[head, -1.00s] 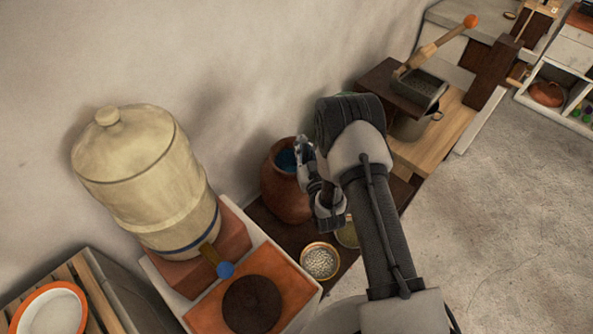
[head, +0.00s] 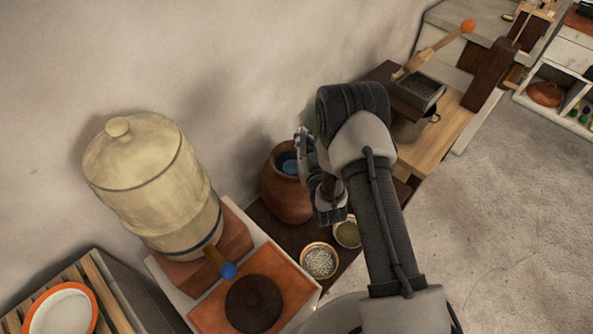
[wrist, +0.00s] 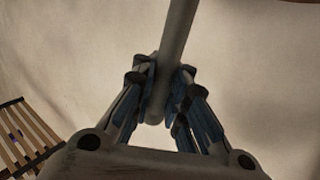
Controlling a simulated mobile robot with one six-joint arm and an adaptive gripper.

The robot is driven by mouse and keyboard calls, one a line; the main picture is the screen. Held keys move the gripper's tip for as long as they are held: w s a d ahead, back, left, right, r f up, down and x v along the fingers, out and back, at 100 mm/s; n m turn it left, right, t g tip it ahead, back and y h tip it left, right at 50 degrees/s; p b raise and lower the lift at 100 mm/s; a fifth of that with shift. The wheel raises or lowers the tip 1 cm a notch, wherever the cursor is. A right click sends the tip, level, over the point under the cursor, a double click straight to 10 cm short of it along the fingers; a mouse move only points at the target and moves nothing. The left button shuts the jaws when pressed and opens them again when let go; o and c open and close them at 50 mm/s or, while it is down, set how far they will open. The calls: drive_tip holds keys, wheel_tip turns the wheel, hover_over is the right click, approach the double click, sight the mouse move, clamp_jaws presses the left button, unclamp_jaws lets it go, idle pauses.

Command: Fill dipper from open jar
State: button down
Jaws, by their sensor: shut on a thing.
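A round brown clay jar (head: 287,195) stands on a dark board against the wall, its mouth open, with blue showing inside. My gripper (head: 304,150) is just right of the jar's mouth in the head view and partly covers its right side. In the wrist view my gripper (wrist: 163,92) is shut on a grey rod, which I take to be the dipper's handle (wrist: 177,35). The handle runs up out of that picture. The dipper's cup cannot be made out; whether it is inside the jar is unclear.
A cream lidded dispenser (head: 150,185) with a blue-tipped tap stands left of the jar. Bowls of white grains (head: 319,262) and green stuff (head: 347,233) sit in front. A wooden-handled press (head: 420,90) is back right. Open floor lies to the right.

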wheel_tip(320, 180, up, 15)
drive_tip(key=p, duration=0.8)
drive_tip(key=shift+r, duration=0.2)
idle(0.4)
drive_tip(key=shift+p, duration=0.3)
idle(0.8)
drive_tip(key=shift+n+g+p, duration=0.3)
drive_tip(key=shift+n+g, duration=0.1)
drive_tip(key=shift+n, duration=0.1)
drive_tip(key=shift+f+b, duration=0.1)
drive_tip(key=shift+b, duration=0.2)
idle(0.6)
